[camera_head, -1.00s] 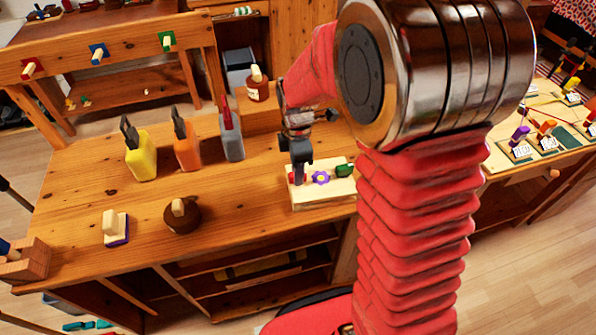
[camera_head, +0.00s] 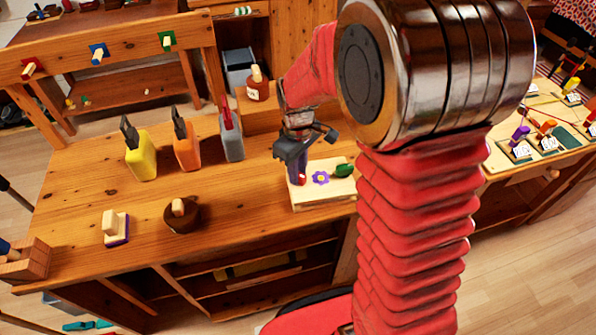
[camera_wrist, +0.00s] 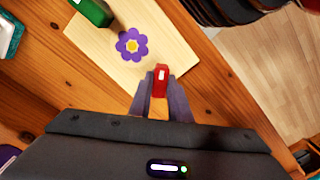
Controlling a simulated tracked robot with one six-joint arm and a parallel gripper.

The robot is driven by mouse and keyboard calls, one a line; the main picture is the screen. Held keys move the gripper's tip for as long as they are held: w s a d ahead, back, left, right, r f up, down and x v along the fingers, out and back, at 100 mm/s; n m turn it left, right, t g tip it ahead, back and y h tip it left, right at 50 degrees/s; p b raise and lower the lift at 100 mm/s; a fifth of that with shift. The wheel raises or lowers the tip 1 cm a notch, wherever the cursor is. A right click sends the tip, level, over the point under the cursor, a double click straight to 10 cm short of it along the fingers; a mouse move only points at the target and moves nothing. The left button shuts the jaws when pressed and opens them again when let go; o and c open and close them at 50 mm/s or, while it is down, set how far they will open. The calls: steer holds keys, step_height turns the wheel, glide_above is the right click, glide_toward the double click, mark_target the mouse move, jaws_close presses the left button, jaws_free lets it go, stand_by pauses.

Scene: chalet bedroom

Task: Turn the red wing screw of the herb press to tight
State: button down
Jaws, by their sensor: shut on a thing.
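The herb press is a pale wooden board (camera_head: 325,193) on the wooden table, with a purple flower (camera_head: 320,178) and a green part (camera_head: 343,170) on top. The flower (camera_wrist: 132,44) and the green part (camera_wrist: 93,11) also show in the wrist view. My gripper (camera_head: 300,177) points down at the board's left end. In the wrist view, my gripper (camera_wrist: 160,90) is shut on the red wing screw (camera_wrist: 160,78), with a finger on each side of it. The screw's base is hidden by the gripper.
Yellow (camera_head: 141,158), orange (camera_head: 187,150) and grey (camera_head: 231,137) bottles stand left of the press. A round brown knobbed thing (camera_head: 182,214) and a small block with a purple base (camera_head: 115,228) stand nearer the front edge. Bare table lies between.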

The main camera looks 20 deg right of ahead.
steer(key=m, duration=0.4)
steer(key=shift+m, duration=2)
steer(key=c, duration=1.6)
jaws_free()
steer(key=shift+c, duration=0.2)
steer(key=shift+r, duration=0.1)
step_height(320, 180, up, 14)
steer(key=shift+f, duration=0.2)
